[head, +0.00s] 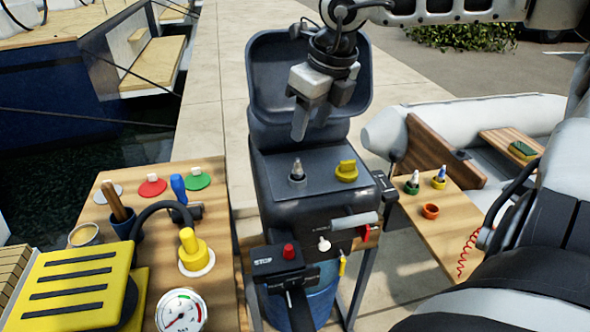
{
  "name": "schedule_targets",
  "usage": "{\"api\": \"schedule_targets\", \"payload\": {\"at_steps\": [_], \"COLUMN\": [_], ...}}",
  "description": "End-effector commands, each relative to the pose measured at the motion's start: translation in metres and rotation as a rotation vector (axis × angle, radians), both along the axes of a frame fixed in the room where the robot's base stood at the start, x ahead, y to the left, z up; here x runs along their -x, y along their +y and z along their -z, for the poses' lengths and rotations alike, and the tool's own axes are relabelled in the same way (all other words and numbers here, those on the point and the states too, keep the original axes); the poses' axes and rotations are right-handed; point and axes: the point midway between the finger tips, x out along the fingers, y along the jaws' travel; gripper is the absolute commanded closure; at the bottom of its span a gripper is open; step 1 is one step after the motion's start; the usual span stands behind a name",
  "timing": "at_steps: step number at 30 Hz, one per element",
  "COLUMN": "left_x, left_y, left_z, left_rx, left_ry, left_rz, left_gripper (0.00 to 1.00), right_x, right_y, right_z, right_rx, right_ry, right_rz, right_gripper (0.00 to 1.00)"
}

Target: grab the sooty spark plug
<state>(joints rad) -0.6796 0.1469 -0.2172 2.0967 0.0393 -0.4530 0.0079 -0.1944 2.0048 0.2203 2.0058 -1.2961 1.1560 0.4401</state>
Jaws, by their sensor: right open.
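A spark plug (297,170) with a grey tip stands upright in a dark socket on the flat top of the open black outboard motor (268,215). It looks like the sooty one, though the soot is too small to make out. My right gripper (311,124) is above it, pointing down, open and empty, with its fingertips apart from the plug. Two other plugs stand upright on the right wooden table, one in a green holder (412,188) and one in a yellow holder (439,183). My left gripper is out of view.
A yellow cap (346,171) sits right of the plug, and the raised cowl (270,85) stands behind. An orange cup (430,211) is on the right table (463,216). The left table (150,255) holds a yellow pump, gauge and tools. A grey dinghy lies behind right.

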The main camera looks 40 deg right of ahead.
Motion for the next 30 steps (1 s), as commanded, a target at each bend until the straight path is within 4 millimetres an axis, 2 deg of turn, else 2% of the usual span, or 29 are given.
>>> {"api": "schedule_targets", "payload": {"at_steps": [3,6,14,24,30], "left_x": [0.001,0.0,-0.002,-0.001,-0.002], "left_y": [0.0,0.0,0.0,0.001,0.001], "left_z": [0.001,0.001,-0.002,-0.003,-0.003], "left_rx": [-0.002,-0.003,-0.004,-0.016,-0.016], "left_ry": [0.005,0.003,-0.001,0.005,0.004], "left_rz": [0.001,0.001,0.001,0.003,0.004], "left_gripper": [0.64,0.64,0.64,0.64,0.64], "right_x": [-0.005,-0.01,-0.014,-0.023,-0.024], "right_y": [0.001,0.001,0.003,0.007,0.007], "right_z": [0.025,0.037,0.053,0.093,0.096], "right_rx": [-0.001,-0.001,-0.002,-0.001,-0.001], "right_ry": [0.007,0.004,0.002,0.001,-0.002], "right_rz": [-0.001,0.001,-0.001,0.0,0.001], "right_gripper": [0.56,0.56,0.56,0.56,0.56]}}
